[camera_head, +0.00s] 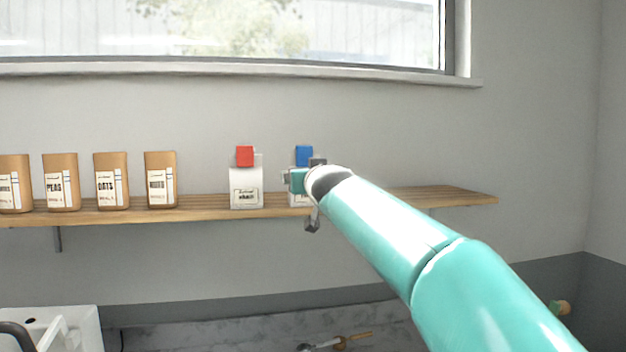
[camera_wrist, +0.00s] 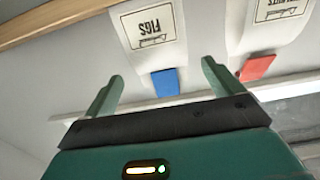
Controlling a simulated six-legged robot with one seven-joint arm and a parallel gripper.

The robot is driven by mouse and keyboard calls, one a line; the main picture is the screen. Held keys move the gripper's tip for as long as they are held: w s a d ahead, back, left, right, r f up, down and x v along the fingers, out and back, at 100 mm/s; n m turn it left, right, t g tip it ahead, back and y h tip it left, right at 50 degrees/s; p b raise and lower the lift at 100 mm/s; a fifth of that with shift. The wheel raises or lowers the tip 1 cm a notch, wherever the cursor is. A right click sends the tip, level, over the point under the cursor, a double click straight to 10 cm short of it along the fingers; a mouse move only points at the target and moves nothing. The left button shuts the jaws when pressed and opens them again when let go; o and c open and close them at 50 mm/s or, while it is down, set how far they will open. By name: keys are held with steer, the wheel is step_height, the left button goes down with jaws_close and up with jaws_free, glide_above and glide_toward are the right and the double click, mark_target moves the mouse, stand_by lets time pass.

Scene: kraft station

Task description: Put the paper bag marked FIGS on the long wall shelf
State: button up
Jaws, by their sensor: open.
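The FIGS bag is a white packet with a blue tab at its top and a printed label (camera_wrist: 152,25). In the head view the bag (camera_head: 298,200) stands upright on the long wall shelf (camera_head: 440,196), mostly hidden behind my gripper (camera_head: 302,183). In the wrist view, which shows it upside down, my gripper (camera_wrist: 162,70) is open. The blue tab appears between its two fingertips, with nothing gripped. Whether a finger touches the bag I cannot tell.
A white bag with a red tab (camera_head: 246,186) stands left of the FIGS bag. Several brown bags, including PEAS (camera_head: 61,184) and OATS (camera_head: 111,182), line the shelf further left. The shelf's right end is bare. A window sill (camera_head: 240,69) runs above.

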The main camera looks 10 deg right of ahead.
steer(key=shift+s, duration=2.05)
steer(key=shift+s, duration=0.1)
steer(key=shift+f, duration=0.1)
steer(key=s+a+f+n+g+h, duration=0.1)
steer(key=s+a+f+g, duration=0.15)
steer(key=f, duration=0.25)
steer(key=s+a+f+g, duration=0.1)
steer(key=s+a+f, duration=0.15)
steer(key=f, duration=0.35)
steer(key=s+d+f+g, duration=0.1)
steer(key=s+f+g, duration=0.2)
steer(key=s+f, duration=0.5)
steer(key=s+d+f+g, duration=0.2)
steer(key=s+f+g, duration=0.1)
steer(key=s+f, duration=0.6)
steer(key=s+d+f+m+g+y, duration=0.1)
steer(key=s+f+g, duration=0.2)
steer(key=s+f, duration=0.6)
steer(key=s, duration=0.6)
steer(key=shift+s+d, duration=0.35)
steer(key=shift+r, duration=0.1)
